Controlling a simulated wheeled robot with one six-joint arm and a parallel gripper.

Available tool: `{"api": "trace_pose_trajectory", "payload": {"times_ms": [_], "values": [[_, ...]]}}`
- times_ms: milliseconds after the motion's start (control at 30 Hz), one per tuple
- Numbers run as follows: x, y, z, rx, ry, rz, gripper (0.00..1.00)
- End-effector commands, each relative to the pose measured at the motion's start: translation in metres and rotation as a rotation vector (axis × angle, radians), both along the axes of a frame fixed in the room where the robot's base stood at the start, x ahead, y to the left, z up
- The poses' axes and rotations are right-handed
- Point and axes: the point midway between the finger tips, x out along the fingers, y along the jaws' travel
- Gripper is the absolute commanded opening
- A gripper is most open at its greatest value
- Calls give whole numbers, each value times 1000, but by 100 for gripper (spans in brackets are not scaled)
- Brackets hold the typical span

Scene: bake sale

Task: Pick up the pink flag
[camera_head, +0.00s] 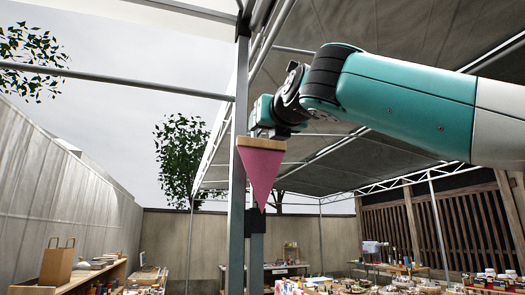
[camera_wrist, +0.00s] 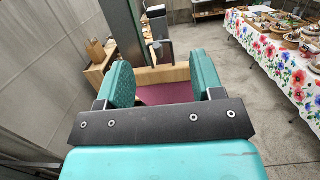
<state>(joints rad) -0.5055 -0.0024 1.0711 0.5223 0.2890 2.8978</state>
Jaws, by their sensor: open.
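The pink flag (camera_head: 261,176) is a downward-pointing triangle with a pale wooden bar along its top edge. It hangs in front of a grey post in the head view. My gripper (camera_head: 273,132) is right at the wooden bar, partly hidden behind it. In the wrist view, the green fingers of my gripper (camera_wrist: 164,82) are spread apart. The flag (camera_wrist: 165,95) shows between and beyond them, its wooden bar spanning most of the gap. I cannot tell whether either finger touches the bar.
A grey post (camera_head: 237,190) stands right beside the flag. A flowered-cloth table (camera_wrist: 285,70) with baked goods is at the right of the wrist view. A wooden shelf (camera_head: 95,277) with a paper bag (camera_head: 57,262) is at the left. Open floor lies between.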

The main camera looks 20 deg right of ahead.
Motion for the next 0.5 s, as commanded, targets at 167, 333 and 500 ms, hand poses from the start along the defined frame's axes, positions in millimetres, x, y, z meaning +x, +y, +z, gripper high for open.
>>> {"api": "trace_pose_trajectory", "payload": {"times_ms": [167, 333, 500], "values": [[28, -1, 9, -4, 5, -4, 61], [46, 0, 8, -2, 2, -2, 61], [47, 0, 7, -1, 0, -1, 61]]}}
